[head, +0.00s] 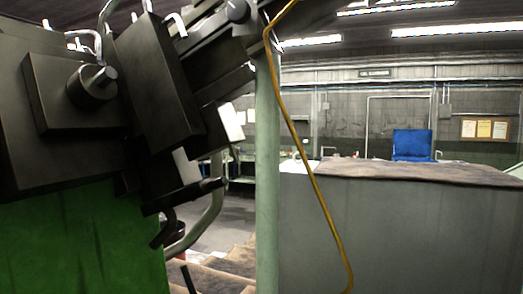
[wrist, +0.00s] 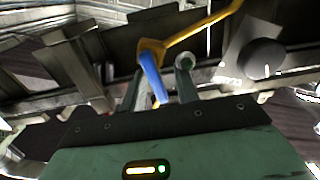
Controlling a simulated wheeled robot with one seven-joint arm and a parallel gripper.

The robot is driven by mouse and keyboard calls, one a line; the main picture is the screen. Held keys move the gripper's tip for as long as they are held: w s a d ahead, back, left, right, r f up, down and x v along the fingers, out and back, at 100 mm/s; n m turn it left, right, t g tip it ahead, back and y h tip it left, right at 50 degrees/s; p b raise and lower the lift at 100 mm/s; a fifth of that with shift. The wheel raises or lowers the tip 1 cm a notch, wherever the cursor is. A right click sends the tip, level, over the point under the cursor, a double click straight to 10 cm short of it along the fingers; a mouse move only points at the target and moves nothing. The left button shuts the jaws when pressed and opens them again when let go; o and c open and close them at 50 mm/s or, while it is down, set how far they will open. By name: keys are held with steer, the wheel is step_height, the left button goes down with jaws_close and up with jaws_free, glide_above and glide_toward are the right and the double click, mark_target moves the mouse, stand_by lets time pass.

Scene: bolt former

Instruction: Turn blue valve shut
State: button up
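The blue valve handle (wrist: 151,76) shows in the wrist view as a short blue lever. It joins a yellow fitting at the end of a yellow pipe (wrist: 205,35). My gripper (wrist: 163,68) is open, its two greenish fingers on either side of the lever. The lever lies nearer the left finger, and a gap shows before the right one. I cannot tell whether the left finger touches it. In the head view, a yellow pipe (head: 314,178) runs down the middle, but neither the blue handle nor my gripper can be made out there.
Dark machine blocks (head: 155,80) on a green base (head: 80,245) fill the left of the head view. A grey cabinet (head: 420,235) stands at right, with a blue object (head: 411,143) beyond its top. In the wrist view, a dark round knob (wrist: 262,58) sits right of the lever.

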steer(key=m+p, duration=0.1)
steer(key=d+m+p, duration=0.1)
steer(key=m, duration=0.1)
steer(key=r+m, duration=0.1)
steer(key=m, duration=0.1)
steer(key=shift+s+d+p, duration=0.15)
steer(key=shift+s+p, duration=0.15)
steer(key=shift+p, duration=0.1)
steer(key=b+v, duration=0.6)
steer(key=v, duration=1.2)
steer(key=w+a+f+n+g+y, duration=0.15)
steer(key=w+f+n, duration=0.25)
steer(key=f, duration=0.4)
steer(key=w+a+f+n+g+y, duration=0.1)
steer(key=w+a+f+n+y, duration=0.1)
steer(key=w+f+n, duration=0.4)
steer(key=d+f+n+g, duration=0.1)
steer(key=d+f+g, duration=0.1)
steer(key=f, duration=0.8)
steer(key=w+d+f+n+g+b, duration=0.1)
steer(key=f+n+g, duration=0.1)
steer(key=f, duration=0.8)
steer(key=shift+d+f+g+y, duration=0.3)
steer(key=shift+d+g+y, duration=0.15)
steer(key=shift+g, duration=0.3)
